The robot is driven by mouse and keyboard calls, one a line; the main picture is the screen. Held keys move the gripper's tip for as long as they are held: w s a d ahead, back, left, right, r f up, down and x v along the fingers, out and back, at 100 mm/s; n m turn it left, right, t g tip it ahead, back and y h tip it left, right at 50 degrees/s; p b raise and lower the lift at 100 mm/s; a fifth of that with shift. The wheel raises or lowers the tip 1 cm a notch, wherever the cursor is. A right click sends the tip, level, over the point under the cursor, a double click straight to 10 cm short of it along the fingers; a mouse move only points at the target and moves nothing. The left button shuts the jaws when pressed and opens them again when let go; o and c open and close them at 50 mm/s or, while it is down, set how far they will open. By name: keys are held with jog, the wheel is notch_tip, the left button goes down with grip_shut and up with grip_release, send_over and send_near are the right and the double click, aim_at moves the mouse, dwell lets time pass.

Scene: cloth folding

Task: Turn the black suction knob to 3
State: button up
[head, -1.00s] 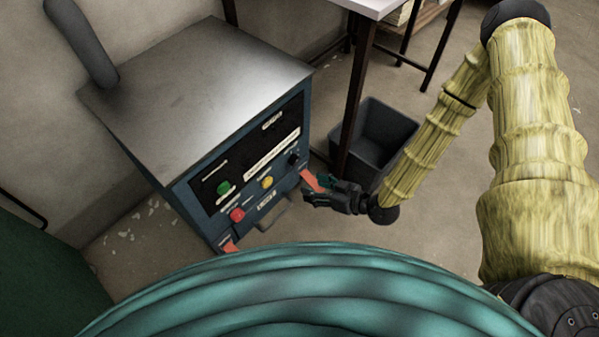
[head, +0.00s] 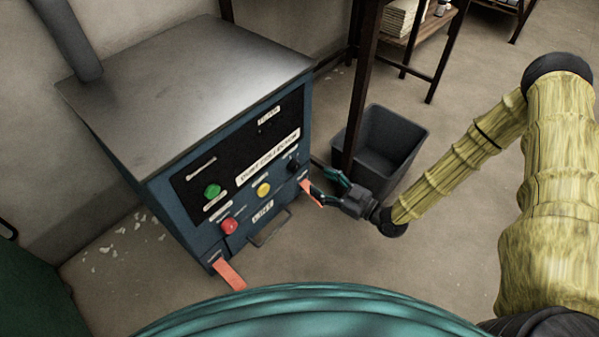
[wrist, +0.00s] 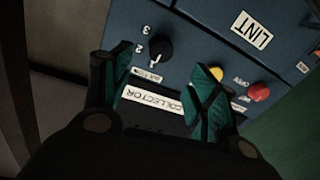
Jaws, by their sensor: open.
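The black suction knob (head: 293,165) is on the right part of the blue dust collector's front panel. In the wrist view the knob (wrist: 159,50) shows upside down, with a "2" and a "3" to its left and a label beside it. A pale mark shows on the knob, but I cannot tell for sure which number it points to. My gripper (head: 321,183) is open and empty, just right of the panel in the head view. In the wrist view the teal fingers of my gripper (wrist: 163,62) stand apart, with the knob ahead between them, apparently untouched.
The panel also has a green button (head: 212,190), a yellow button (head: 263,189) and a red button (head: 229,226). Orange tabs (head: 229,274) stick out low on the cabinet, one near my gripper. A grey bin (head: 389,143) and a dark table leg (head: 361,90) stand close behind my gripper.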

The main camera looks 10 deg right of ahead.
aim_at(297, 168)
jog(key=b+x, duration=0.3)
jog(key=x, duration=0.6)
jog(key=c, duration=1)
